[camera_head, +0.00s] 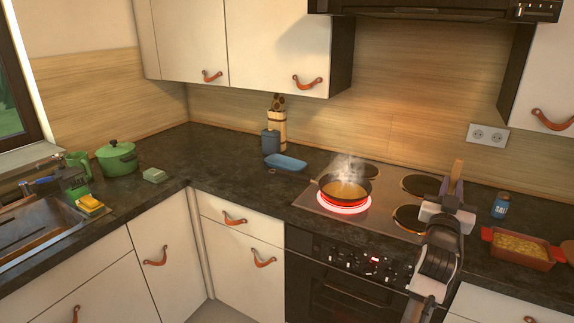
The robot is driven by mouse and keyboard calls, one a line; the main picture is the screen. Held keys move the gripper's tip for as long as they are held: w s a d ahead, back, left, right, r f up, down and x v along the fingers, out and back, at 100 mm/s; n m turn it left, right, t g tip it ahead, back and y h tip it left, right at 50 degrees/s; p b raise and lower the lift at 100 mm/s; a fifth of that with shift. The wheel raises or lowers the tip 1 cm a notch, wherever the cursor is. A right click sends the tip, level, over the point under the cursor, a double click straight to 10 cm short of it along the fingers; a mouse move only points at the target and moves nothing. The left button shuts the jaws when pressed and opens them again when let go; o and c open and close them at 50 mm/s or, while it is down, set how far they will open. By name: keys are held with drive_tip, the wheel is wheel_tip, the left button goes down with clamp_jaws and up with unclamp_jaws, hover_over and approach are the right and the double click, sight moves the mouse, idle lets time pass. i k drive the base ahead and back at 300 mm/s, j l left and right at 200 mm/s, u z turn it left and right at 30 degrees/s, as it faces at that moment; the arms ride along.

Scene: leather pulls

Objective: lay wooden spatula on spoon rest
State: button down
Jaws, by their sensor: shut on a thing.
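The wooden spatula (457,169) shows as a short light-brown piece sticking up from my gripper (452,189). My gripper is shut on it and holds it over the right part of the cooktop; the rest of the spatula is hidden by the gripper. A blue oval dish (286,162), which looks like the spoon rest, lies on the dark counter left of the cooktop, well to the left of my gripper. The dish looks empty.
A steaming pan (344,187) stands on a glowing red burner between the dish and my gripper. A blue jar (270,142) and a utensil holder (277,127) stand behind the dish. A red baking dish (519,248) and a salt can (501,205) stand at right.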

sight(285, 165)
drive_tip(key=i+l+u, duration=0.1)
drive_tip(key=i, duration=0.95)
drive_tip(key=i+j, duration=0.4)
drive_tip(key=j, duration=0.25)
drive_tip(key=i+j, duration=0.2)
drive_tip(key=j, duration=0.1)
